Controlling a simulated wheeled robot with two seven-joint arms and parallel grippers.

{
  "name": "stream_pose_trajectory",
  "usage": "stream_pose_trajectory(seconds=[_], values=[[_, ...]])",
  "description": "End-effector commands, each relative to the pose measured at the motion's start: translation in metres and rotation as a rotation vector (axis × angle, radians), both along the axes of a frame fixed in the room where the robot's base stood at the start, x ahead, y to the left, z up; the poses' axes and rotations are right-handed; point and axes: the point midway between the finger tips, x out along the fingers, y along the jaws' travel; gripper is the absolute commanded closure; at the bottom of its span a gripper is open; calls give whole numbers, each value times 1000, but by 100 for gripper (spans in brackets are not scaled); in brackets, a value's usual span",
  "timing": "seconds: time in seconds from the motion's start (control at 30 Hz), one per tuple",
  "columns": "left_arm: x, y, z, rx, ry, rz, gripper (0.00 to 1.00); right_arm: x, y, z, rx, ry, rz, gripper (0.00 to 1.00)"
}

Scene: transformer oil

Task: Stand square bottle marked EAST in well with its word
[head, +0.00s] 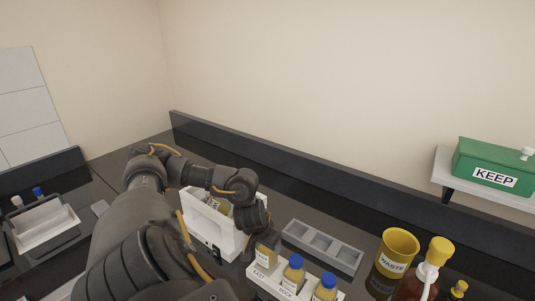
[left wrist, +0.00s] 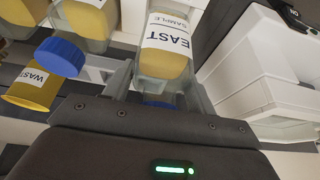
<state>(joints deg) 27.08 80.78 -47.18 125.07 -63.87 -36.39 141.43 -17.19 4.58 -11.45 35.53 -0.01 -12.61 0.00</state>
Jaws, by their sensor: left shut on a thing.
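A square bottle marked EAST (left wrist: 167,45), with yellow oil and a white label, is between the fingers of my left gripper (left wrist: 160,88). Its blue cap (left wrist: 158,104) is close to my palm in the left wrist view. In the head view my left gripper (head: 265,238) is over the EAST end of the white rack (head: 273,284), and the bottle (head: 266,257) is upright there. I cannot tell whether its base is seated in the well. Two blue-capped bottles (head: 293,270) (head: 324,288) stand in the rack beside it, one at the word DOCK. My right gripper is not in view.
A grey tray with empty square wells (head: 322,247) lies behind the rack. A green KEEP box (head: 494,166) is on a shelf.

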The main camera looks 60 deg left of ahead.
Motion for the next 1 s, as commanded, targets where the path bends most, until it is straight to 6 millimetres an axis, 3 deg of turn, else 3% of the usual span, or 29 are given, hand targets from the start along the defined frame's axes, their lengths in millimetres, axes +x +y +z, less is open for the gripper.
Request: stream_pose_trajectory(seconds=[1.0], values=[[0, 0, 0, 0, -1, 0, 83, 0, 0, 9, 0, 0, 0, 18]])
